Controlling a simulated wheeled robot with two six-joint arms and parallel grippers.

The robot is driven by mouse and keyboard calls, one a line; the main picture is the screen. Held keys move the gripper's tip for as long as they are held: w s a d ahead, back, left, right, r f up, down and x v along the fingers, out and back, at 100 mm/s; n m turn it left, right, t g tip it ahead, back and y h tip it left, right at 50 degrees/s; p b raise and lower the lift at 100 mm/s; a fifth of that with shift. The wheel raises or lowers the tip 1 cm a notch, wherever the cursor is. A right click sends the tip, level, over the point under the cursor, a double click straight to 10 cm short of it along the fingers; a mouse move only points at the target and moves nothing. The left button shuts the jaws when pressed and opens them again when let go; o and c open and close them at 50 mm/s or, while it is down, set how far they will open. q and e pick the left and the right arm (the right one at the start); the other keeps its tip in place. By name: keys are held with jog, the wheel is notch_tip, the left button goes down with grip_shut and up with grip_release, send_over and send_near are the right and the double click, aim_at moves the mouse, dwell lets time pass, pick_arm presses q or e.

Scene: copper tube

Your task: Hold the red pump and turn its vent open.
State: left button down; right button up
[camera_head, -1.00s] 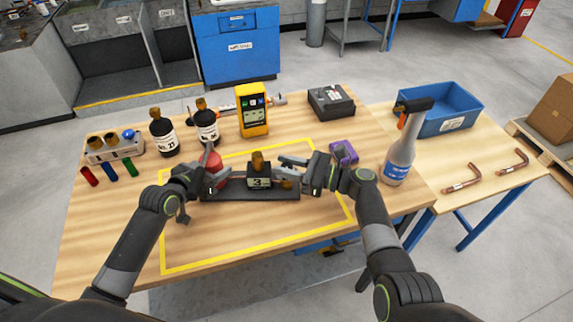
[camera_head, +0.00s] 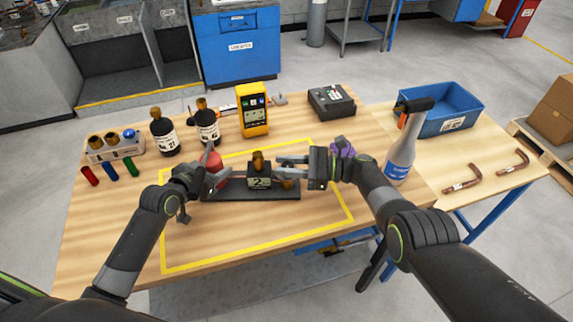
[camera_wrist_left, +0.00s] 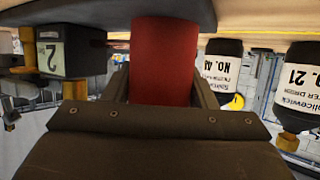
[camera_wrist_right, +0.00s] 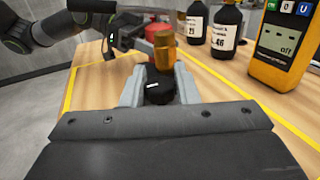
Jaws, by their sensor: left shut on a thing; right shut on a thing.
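The red pump (camera_head: 214,162) sits at the left end of a dark base plate (camera_head: 250,192), beside a dark block (camera_head: 259,182) with a number label and a brass top (camera_head: 258,160). My left gripper (camera_head: 211,176) is shut on the pump's red body, which fills the space between the fingers in the left wrist view (camera_wrist_left: 164,62). My right gripper (camera_head: 285,168) reaches in from the right side of the block. In the right wrist view its fingers close around a black knob (camera_wrist_right: 157,92) with a white mark, apparently the vent. The brass top (camera_wrist_right: 164,50) stands just beyond it.
Dark bottles (camera_head: 164,132), a yellow meter (camera_head: 252,110) and a black box (camera_head: 331,102) stand behind the base. The front of the yellow-taped area is clear.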

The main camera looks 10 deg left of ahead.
aim_at(287, 165)
jog(key=shift+d, duration=0.1)
dwell(0.4)
jog(key=o, duration=0.9)
jog(key=shift+r, duration=0.1)
jog(key=shift+o, duration=0.2)
jog(key=shift+r, duration=0.15)
jog(key=shift+w+r, duration=0.1)
jog(key=shift+r, duration=4.7)
